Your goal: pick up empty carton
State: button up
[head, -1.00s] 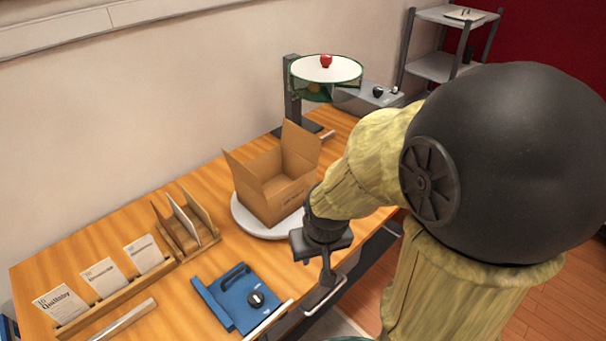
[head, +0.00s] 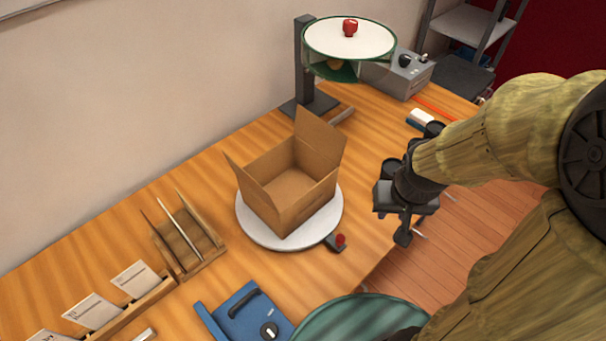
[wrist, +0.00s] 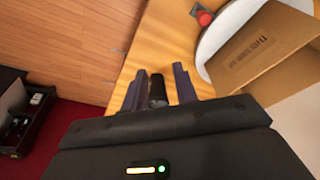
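The empty carton (head: 303,203) is brown cardboard, with its flaps raised and its inside bare. It stands on a round white turntable (head: 247,226). In the wrist view, the carton (wrist: 262,45) is at the upper right, beside the fingers and apart from them. My gripper (head: 404,232) is to the right of the carton, near the table's front edge. In the wrist view, the fingers of my gripper (wrist: 160,84) are spread with a gap between them. A dark rounded piece shows in that gap; I cannot tell what it is.
A red knob (head: 340,239) sticks out beside the turntable. A blue device (head: 240,314) and a wooden card holder (head: 190,240) are to the left. A green-rimmed drum (head: 350,40) on a dark post stands behind. A teal round top (head: 358,318) is in front.

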jog(key=w+a+r+m+g+p, duration=0.1)
jog(key=w+a+r+m+p, duration=0.2)
jog(key=a, duration=0.6)
jog(key=w+a+r+m+g+p, duration=0.1)
jog(key=w+a+r+m+p, duration=0.3)
jog(key=a, duration=0.5)
notch_tip(320, 180, up, 2)
jog(key=m+p, duration=0.1)
jog(key=p, duration=0.2)
jog(key=shift+w+r+g, duration=0.2)
jog(key=shift+w+g, duration=0.05)
jog(key=shift+g, duration=0.05)
notch_tip(320, 180, down, 12)
jog(key=shift+f+p, duration=0.15)
jog(key=shift+p, duration=1.1)
